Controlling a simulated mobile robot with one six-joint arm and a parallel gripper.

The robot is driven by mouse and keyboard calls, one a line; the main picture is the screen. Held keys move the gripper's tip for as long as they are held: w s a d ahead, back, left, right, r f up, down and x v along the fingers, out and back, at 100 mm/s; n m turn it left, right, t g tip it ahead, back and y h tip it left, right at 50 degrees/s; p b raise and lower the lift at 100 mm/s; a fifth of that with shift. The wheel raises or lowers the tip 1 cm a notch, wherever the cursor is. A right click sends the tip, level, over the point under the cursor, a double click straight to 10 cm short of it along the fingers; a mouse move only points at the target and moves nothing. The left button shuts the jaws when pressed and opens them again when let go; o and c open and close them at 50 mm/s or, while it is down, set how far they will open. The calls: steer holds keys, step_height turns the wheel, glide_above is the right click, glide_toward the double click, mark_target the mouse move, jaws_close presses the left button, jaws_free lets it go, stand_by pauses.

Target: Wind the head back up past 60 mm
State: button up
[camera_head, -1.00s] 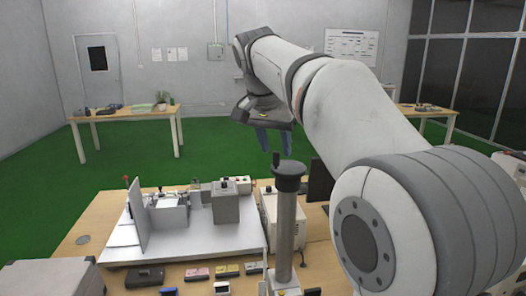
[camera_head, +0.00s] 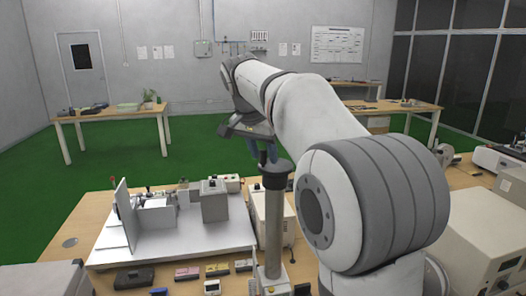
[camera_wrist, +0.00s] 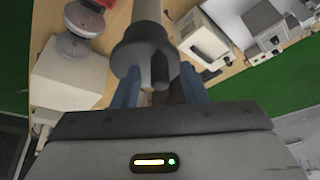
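A metal column (camera_head: 273,235) stands at the bench's front, with a dark round cap (camera_head: 275,176) on top. In the wrist view the dark cap (camera_wrist: 143,50) carries a short dark peg (camera_wrist: 160,70) that points toward my gripper. My gripper (camera_head: 262,152) is at the top of the column, pointing down. In the wrist view its two blue fingers (camera_wrist: 160,88) stand apart on either side of the peg, with gaps visible; it looks open. No height scale or reading in mm can be made out.
A grey-white test rig on a plate (camera_head: 180,240) stands left of the column. A pale box (camera_head: 258,205) stands close behind it. Small coloured boxes (camera_head: 187,272) lie along the front. A large pale instrument (camera_head: 485,235) is at right.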

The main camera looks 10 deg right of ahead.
jaws_close()
stand_by(0.4)
